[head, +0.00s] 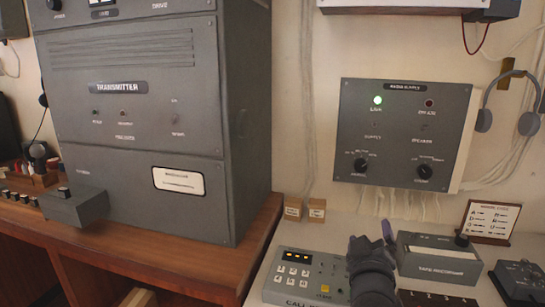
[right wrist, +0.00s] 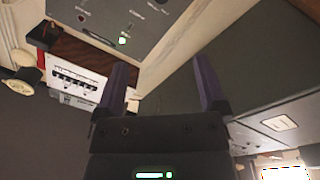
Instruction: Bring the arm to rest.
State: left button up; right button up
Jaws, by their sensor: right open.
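My right arm (head: 371,278) comes up from the bottom edge in the head view, dark and in front of the desk. Its gripper (head: 373,242) is near the top of the arm, with a purple finger showing beside the tape recorder box. In the right wrist view the two purple fingers of the right gripper (right wrist: 163,90) stand wide apart with nothing between them. I cannot tell whether the arm touches anything on the desk. My left gripper is not in view.
A grey keypad unit (head: 300,280) and a tape recorder box (head: 438,257) flank my right arm. A wall panel (head: 402,140) with a lit green lamp hangs behind. A tall transmitter cabinet (head: 150,110) stands on a wooden counter at left. A small framed card (head: 489,220) stands at right.

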jog(key=s+d+f+m+g+y, duration=0.1)
jog(key=s+f+m+g+y, duration=0.15)
jog(key=s+f+g, duration=0.9)
jog(key=s+a+f+g+y, duration=0.15)
jog(key=s+f, duration=0.35)
jog(key=s, duration=0.6)
jog(key=s+a+f+g+y, duration=0.1)
jog(key=s+a+f+g, duration=0.2)
jog(key=s, duration=0.7)
notch_tip(320, 180, down, 18)
jog(key=s, duration=0.3)
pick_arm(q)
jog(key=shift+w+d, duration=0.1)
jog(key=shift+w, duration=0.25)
pick_arm(e)
jog(key=s+d+f+g, duration=0.1)
jog(key=s+d+f, duration=0.2)
jog(key=s+f, duration=0.9)
jog(key=shift+s+d, duration=0.25)
jog(key=shift+s, duration=0.55)
jog(key=shift+w+g, duration=0.1)
jog(key=shift+g, duration=0.2)
